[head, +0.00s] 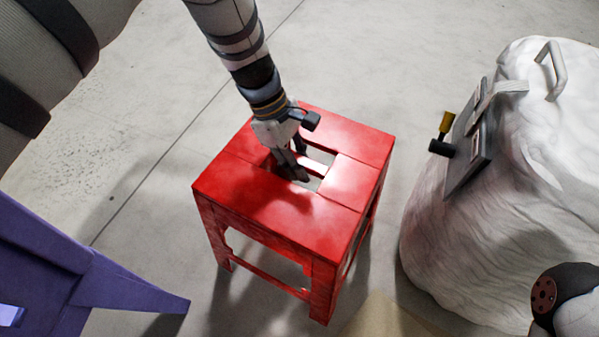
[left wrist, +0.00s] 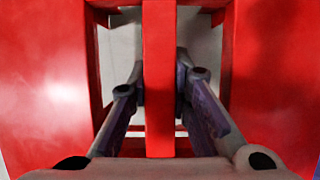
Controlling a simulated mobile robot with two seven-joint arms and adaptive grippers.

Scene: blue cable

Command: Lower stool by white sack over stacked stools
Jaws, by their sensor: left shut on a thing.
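A red stool (head: 240,187) stands upright in the middle of the head view, with a slotted opening in its seat. My left gripper (head: 300,172) reaches down into that opening from above. In the left wrist view, its two fingers (left wrist: 160,110) are on either side of the red centre bar (left wrist: 158,60) of the seat, shut on it. I cannot tell whether the stool's feet touch the floor. The white sack (head: 500,210) stands to the right, apart from the stool. My right gripper is not in view.
A purple piece of furniture (head: 70,265), cut off by the frame, is at the lower left. A grey panel (head: 470,150) with a yellow and black handle is on the sack's left side. A beige surface (head: 385,318) shows at the bottom. The concrete floor behind the stool is clear.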

